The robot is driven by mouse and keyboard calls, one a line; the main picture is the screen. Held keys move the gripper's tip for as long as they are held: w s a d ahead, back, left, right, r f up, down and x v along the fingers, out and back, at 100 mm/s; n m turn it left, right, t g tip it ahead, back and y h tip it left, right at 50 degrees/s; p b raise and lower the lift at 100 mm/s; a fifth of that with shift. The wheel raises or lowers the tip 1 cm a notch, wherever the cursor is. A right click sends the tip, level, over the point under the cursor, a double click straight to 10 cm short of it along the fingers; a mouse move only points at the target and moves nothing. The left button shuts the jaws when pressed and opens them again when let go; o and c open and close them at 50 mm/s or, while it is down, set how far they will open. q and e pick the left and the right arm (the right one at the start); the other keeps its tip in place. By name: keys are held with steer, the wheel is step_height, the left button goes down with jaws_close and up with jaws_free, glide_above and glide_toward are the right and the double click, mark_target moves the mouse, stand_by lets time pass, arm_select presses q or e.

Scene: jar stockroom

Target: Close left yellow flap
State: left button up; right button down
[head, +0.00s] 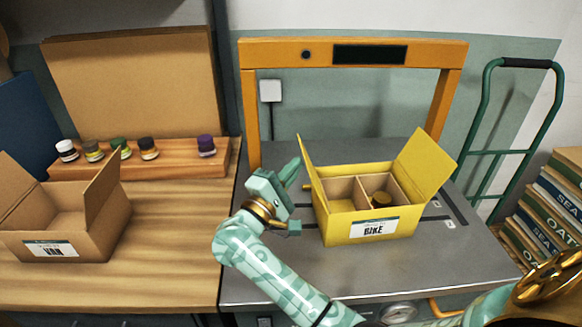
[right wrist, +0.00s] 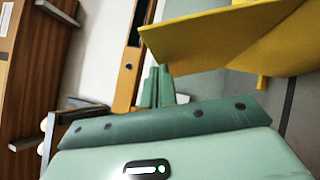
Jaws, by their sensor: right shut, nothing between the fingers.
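The yellow box (head: 345,226), labelled BIKE, stands on the grey bench top with a divider inside. Its left yellow flap (head: 307,168) stands up, leaning slightly outward. Its right flap (head: 426,160) is open, tilted outward. In the right wrist view the shut fingers (right wrist: 158,86) are close to a yellow flap (right wrist: 215,40); contact cannot be told. My left gripper is not in view.
An orange frame (head: 352,45) arches behind the box. A brown box (head: 85,236) with open flaps stands on the wooden table at left, before a wooden rack (head: 180,167) of several jars. A green hand truck (head: 490,120) and stacked crates (head: 560,205) are at right.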

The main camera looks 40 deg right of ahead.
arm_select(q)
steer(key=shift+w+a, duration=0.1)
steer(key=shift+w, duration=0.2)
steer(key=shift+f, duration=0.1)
